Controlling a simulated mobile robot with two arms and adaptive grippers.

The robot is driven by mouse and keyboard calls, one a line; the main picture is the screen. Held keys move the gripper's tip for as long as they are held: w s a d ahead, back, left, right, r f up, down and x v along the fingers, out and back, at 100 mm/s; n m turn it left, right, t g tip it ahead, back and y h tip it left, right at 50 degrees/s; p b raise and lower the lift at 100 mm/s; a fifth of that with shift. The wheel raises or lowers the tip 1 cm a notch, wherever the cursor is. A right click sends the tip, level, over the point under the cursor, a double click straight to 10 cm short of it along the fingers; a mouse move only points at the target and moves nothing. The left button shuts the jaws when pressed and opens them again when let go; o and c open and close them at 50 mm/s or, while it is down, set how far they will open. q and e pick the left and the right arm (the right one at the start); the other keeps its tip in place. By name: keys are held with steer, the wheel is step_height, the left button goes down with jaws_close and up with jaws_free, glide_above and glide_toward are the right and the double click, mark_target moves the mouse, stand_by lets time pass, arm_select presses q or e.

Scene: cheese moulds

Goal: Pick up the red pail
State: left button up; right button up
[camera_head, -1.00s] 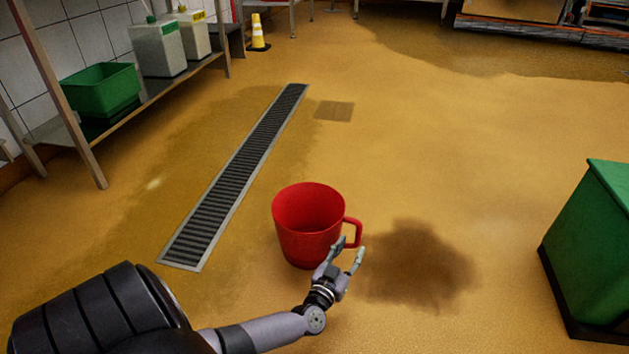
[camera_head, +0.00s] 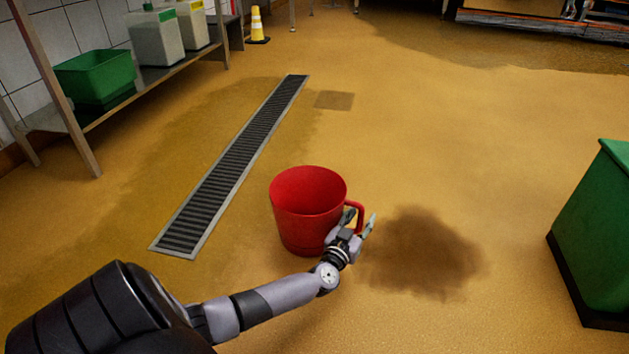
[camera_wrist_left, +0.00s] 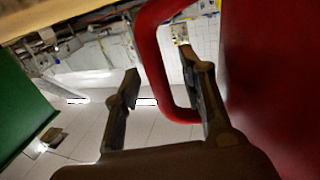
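The red pail (camera_head: 305,205) stands upright on the floor in the head view, its handle (camera_head: 358,213) on its right side. My left gripper (camera_head: 360,221) is open beside the handle, low on the pail's right side. In the left wrist view the pail's wall (camera_wrist_left: 275,80) fills the right edge. The handle's outer bar (camera_wrist_left: 150,55) shows between the two open fingers of my left gripper (camera_wrist_left: 160,65), and the right finger overlaps the handle loop. I cannot tell whether a finger touches the handle. My right gripper is not in view.
A floor drain (camera_head: 232,165) runs left of the pail. A dark stain (camera_head: 425,255) lies to its right. A green bin (camera_head: 600,230) stands at the right edge. A shelf with a green tub (camera_head: 95,75) and white canisters (camera_head: 156,38) is at the left. Open floor lies beyond.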

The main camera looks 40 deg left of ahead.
arm_select(q)
steer(key=shift+c, duration=0.2)
jaws_close()
stand_by(0.6)
